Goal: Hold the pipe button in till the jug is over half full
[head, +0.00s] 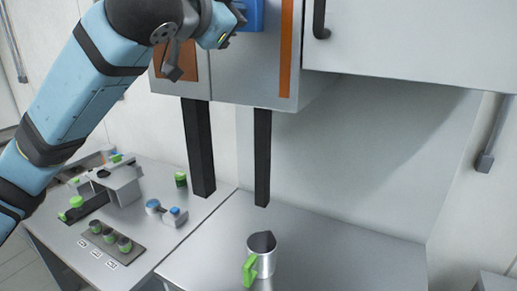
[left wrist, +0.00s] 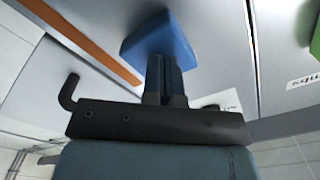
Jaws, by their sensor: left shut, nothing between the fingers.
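A blue block (head: 250,14), probably the button, is on the grey cabinet front at the top of the head view. It also shows in the left wrist view (left wrist: 158,38). My left gripper (left wrist: 165,64) is shut and empty, its fingertips against or just in front of the block. I cannot tell whether the block is pressed in. In the head view the gripper is partly cut off at the top edge. The metal jug (head: 264,259), with a green handle, stands upright on the grey counter. Its fill level cannot be made out. No flow shows. My right gripper is not in view.
The counter right of the jug is clear.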

